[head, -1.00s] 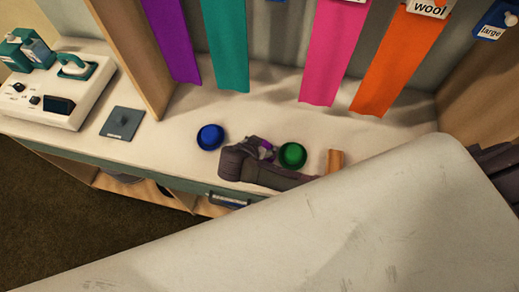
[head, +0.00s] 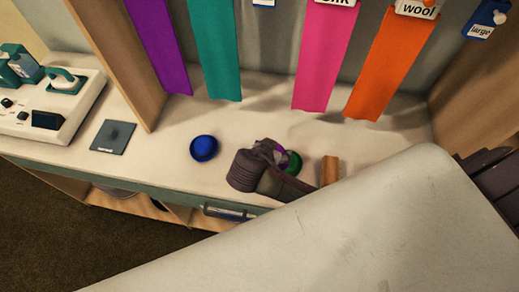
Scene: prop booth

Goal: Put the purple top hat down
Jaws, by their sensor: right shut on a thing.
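My right gripper (head: 277,152) is over the counter and shut on the purple top hat (head: 281,157). Only a small purple part of the hat shows between the dark fingers, so its tilt and its gap to the counter cannot be told. A green hat (head: 294,162) is right beside the gripper and partly hidden by it. A blue hat (head: 203,148) sits on the counter to the left, apart from the gripper. My left gripper is not in view.
The pale counter (head: 240,120) has bare room behind the hats. A wooden block (head: 330,169) stands right of the green hat. Purple, teal, pink (head: 326,55) and orange cloth strips hang at the back. A grey plate (head: 112,137) and a white machine (head: 60,105) are at left.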

